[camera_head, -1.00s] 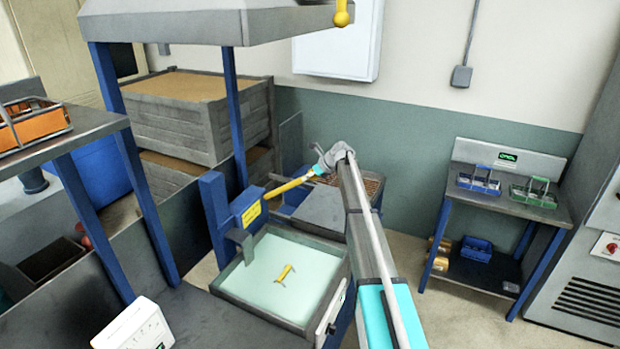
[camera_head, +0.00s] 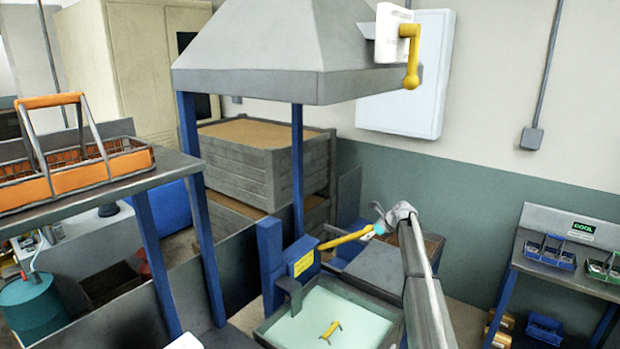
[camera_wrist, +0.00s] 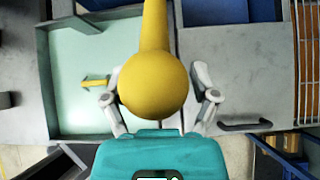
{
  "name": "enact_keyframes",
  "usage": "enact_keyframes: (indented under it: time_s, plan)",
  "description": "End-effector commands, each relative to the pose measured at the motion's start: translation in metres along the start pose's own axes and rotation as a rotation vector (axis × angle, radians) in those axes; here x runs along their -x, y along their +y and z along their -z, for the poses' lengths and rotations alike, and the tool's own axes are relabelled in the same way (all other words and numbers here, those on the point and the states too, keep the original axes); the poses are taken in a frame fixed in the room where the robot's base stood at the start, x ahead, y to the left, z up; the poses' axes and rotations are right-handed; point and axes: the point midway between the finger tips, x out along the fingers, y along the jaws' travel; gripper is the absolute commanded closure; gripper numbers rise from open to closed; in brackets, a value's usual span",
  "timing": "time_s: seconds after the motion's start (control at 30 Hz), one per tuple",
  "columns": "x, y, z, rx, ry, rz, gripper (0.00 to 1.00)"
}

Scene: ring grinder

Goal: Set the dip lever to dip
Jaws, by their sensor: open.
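The yellow dip lever (camera_head: 345,239) sticks out from a blue post (camera_head: 270,262) with a yellow label, above a tank of pale green liquid (camera_head: 310,305). It points right and slightly upward. Its round yellow knob (camera_wrist: 155,90) fills the middle of the wrist view. My gripper (camera_head: 379,222) is at the lever's free end. Its fingers (camera_wrist: 160,98) are open, one on each side of the knob; whether they touch it cannot be told. A small yellow piece (camera_head: 331,329) shows in the tank, also in the wrist view (camera_wrist: 95,83).
A grey hood (camera_head: 290,50) with another yellow handle (camera_head: 411,70) hangs above the tank. An orange basket (camera_head: 75,175) stands on a shelf at left. A rack with blue and green carriers (camera_head: 550,252) is at right. Grey crates (camera_head: 245,170) stand behind.

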Motion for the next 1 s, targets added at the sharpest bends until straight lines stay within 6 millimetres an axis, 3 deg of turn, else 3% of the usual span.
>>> enact_keyframes:
  time_s: [0.17, 0.27, 0.57, 1.0]
  plan:
    - [0.008, 0.0, 0.032, 0.172, 0.078, 0.043, 0.23]
    - [0.008, 0.018, 0.048, 0.297, 0.127, 0.041, 0.23]
    - [0.003, 0.123, 0.099, 0.734, 0.256, -0.064, 0.23]
    - [0.018, 0.282, 0.195, 1.448, 0.411, -0.348, 0.23]
